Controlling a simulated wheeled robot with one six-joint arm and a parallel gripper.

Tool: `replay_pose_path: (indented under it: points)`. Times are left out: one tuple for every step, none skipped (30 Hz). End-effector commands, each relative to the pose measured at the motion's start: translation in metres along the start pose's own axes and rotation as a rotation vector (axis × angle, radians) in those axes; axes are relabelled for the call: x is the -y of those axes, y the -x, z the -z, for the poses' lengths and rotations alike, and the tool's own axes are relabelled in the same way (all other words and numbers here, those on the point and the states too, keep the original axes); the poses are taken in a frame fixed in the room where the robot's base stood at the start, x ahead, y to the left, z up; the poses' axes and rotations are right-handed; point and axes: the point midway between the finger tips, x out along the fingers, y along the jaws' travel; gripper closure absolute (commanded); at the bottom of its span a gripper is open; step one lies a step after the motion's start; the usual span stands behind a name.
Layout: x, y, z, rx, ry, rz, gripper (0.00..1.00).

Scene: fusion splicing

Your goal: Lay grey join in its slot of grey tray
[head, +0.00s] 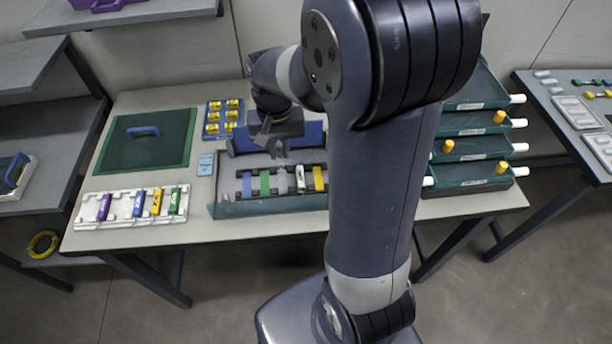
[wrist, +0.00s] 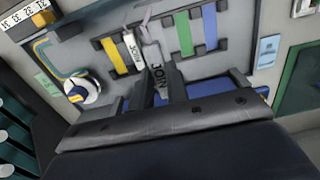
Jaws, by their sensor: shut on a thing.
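My gripper (wrist: 157,80) is shut on a small grey join (wrist: 159,88) marked JOIN, held between the two fingers in the wrist view. In the head view my gripper (head: 266,128) is over the back of the table, by a blue fixture (head: 308,132), and the held join cannot be made out. The grey tray (head: 232,210) lies in front of it. Its dark rack bears blue, green, grey, white and yellow strips side by side. The grey slot (head: 282,180) lies between the green strip (head: 264,183) and the white join (head: 300,178). The fingers partly hide this slot in the wrist view.
A blue tray (head: 212,103) with yellow pieces stands behind. Stacked green trays (head: 470,182) stand at right. My arm hides the table's middle right.

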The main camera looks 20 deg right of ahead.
Motion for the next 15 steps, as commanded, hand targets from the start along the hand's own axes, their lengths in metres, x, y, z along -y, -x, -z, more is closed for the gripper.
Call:
replay_pose_path:
  points:
    - [0.0,-0.009,-0.001,0.007,0.002,-0.002,1.0]
    - [0.0,-0.014,-0.001,0.007,0.002,-0.002,1.0]
    - [0.0,-0.022,-0.002,0.007,0.002,-0.002,1.0]
    - [0.0,-0.029,-0.002,0.008,0.002,-0.003,1.0]
    - [0.0,-0.034,-0.002,0.007,0.002,-0.002,1.0]
    - [0.0,-0.041,-0.002,0.008,0.002,-0.003,1.0]
    - [0.0,-0.046,-0.001,0.006,0.002,-0.002,1.0]
    - [0.0,-0.049,-0.001,0.006,0.001,-0.002,1.0]
    - [0.0,-0.054,-0.001,0.004,0.001,-0.001,1.0]
    - [0.0,-0.056,-0.001,0.004,0.001,-0.001,1.0]
    - [0.0,-0.058,-0.001,0.004,0.001,-0.001,1.0]
    - [0.0,-0.061,-0.001,0.004,0.001,-0.001,1.0]
    - [0.0,-0.065,-0.001,0.004,0.001,-0.001,1.0]
    - [-0.001,-0.07,-0.002,0.006,0.001,-0.002,1.0]
    - [0.0,-0.076,-0.001,0.006,0.001,-0.002,1.0]
